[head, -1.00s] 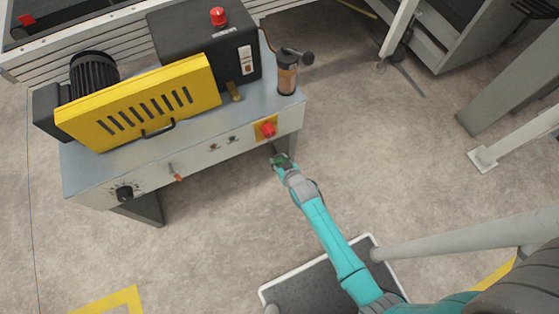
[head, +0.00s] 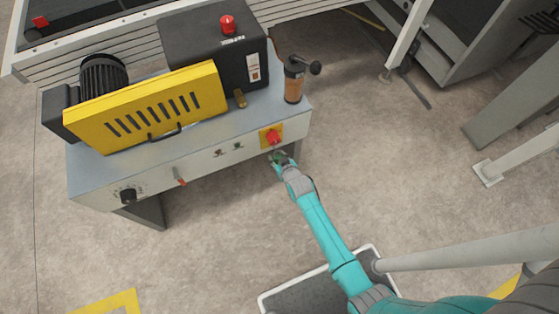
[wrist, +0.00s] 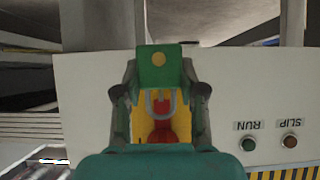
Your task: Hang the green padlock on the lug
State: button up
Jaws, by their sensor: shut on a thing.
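My gripper (head: 281,159) is at the machine's front panel, just below the red switch knob (head: 272,137) on its yellow plate. In the wrist view my gripper (wrist: 159,88) is shut on the green padlock (wrist: 158,67). The padlock's grey U-shaped shackle (wrist: 160,103) points down in the picture and overlaps the red knob (wrist: 161,126) and yellow plate (wrist: 143,128) behind it. In the head view the padlock is small and mostly hidden by the gripper. I cannot make out the lug, or whether the shackle touches it.
The grey machine panel (head: 200,164) has a green RUN button (wrist: 248,144) and a red SLIP button (wrist: 289,141) beside the switch. A black dial (head: 128,195) and an orange-tipped lever (head: 181,182) are further left. Open floor (head: 390,170) lies to the right.

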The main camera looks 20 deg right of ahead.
jog(key=shift+w+f, duration=0.15)
jog(key=shift+w, duration=0.95)
jog(key=shift+w+f, duration=0.5)
jog(key=shift+w, duration=0.05)
jog(key=o, duration=1.3)
jog(key=v, duration=1.2)
